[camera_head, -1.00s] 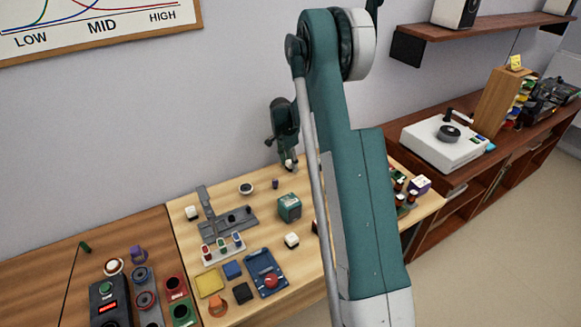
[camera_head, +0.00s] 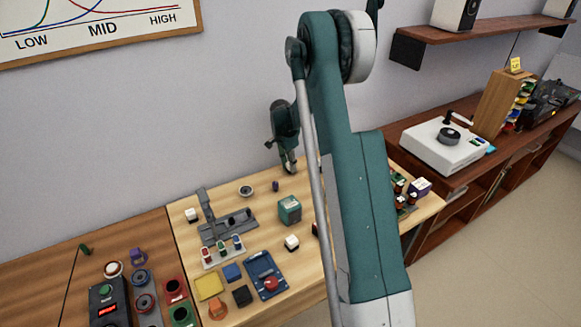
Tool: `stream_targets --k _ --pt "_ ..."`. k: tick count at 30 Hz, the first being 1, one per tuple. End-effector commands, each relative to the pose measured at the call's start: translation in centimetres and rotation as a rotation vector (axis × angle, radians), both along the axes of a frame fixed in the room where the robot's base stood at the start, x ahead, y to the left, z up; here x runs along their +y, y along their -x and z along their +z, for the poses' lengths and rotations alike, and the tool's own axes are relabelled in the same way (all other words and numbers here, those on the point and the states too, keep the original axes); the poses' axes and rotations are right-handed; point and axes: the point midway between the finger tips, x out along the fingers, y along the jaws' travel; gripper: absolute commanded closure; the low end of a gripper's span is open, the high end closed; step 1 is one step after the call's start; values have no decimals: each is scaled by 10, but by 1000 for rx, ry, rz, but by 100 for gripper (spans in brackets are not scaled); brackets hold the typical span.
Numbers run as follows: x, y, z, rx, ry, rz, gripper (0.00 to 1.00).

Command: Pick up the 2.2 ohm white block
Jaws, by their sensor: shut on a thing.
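My gripper (camera_head: 289,171) is down at the back of the light wooden table, left of my arm. It is shut on a small white block, which the fingers now almost wholly hide. Two other white blocks stand on the table: one (camera_head: 291,242) in front of the green box, one (camera_head: 192,215) at the back left. Any ohm markings are too small to read.
The light wooden table (camera_head: 330,278) carries a green box (camera_head: 289,209), a grey fixture (camera_head: 228,228), a blue tray (camera_head: 266,274) and small coloured blocks. A small dark purple piece (camera_head: 276,186) stands close to my gripper. My arm hides the table's middle right.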

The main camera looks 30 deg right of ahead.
Motion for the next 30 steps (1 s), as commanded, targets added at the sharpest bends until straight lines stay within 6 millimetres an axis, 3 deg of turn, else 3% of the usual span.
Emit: stream_targets --k 5,21,30 --pt "0 0 14 0 0 0 91" --pt "0 0 87 0 0 0 91" --pt "0 0 98 0 0 0 91"
